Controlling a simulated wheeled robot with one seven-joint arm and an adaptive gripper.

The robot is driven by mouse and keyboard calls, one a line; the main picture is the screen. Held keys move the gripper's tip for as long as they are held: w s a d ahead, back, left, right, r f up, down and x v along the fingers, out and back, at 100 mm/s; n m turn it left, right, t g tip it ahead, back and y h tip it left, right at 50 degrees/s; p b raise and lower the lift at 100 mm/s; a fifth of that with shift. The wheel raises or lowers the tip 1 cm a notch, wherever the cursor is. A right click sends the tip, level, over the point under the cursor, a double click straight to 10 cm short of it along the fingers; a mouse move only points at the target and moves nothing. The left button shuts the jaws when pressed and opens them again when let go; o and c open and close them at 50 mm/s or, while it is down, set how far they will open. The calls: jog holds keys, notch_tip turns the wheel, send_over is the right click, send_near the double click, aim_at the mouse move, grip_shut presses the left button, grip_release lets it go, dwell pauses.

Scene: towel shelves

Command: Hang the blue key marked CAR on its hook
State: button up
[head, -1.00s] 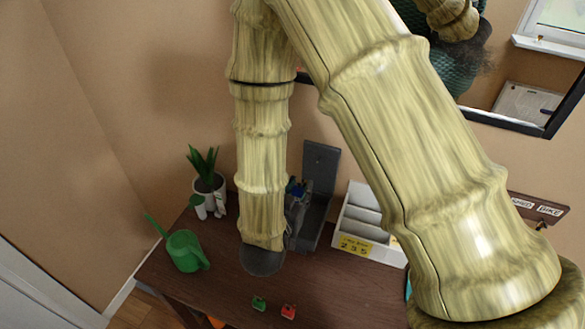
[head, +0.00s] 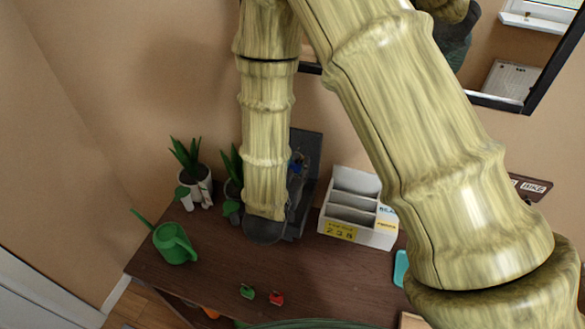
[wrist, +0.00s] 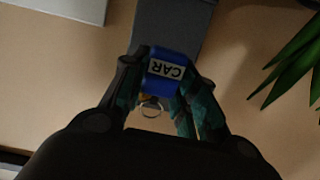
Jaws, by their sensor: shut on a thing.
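The blue key tag (wrist: 166,70) marked CAR is between the fingertips of my gripper (wrist: 164,80) in the wrist view. Its label reads upside down there, and a metal ring hangs below it in the picture. My gripper is shut on the tag. In the head view, a small blue spot of the tag (head: 297,163) shows beside my forearm, in front of a dark grey upright stand. A dark key rack (head: 530,187) with a BIKE label is on the wall at far right. My arm hides much of it; no CAR label shows there.
Below are a white letter sorter (head: 358,232), a green watering can (head: 174,243), potted plants (head: 194,180), and green (head: 247,291) and red (head: 276,298) key tags on the brown table (head: 190,280). A dark-framed mirror (head: 500,104) hangs above. The table's front middle is mostly clear.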

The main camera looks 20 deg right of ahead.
aim_at(299, 157)
jog(key=shift+w+a+r, duration=0.1)
jog(key=shift+w+a, duration=0.15)
jog(key=shift+w, duration=0.2)
jog(key=shift+w+d, duration=0.35)
jog(key=shift+d, duration=0.25)
jog(key=shift+w+d, duration=0.1)
jog(key=shift+w, duration=0.35)
jog(key=shift+w+d+f, duration=0.35)
jog(key=shift+w+d, duration=0.05)
jog(key=shift+d, duration=0.05)
jog(key=shift+w+b, duration=0.1)
jog(key=shift+b, duration=0.2)
jog(key=shift+w+r, duration=0.15)
jog(key=shift+r, duration=0.05)
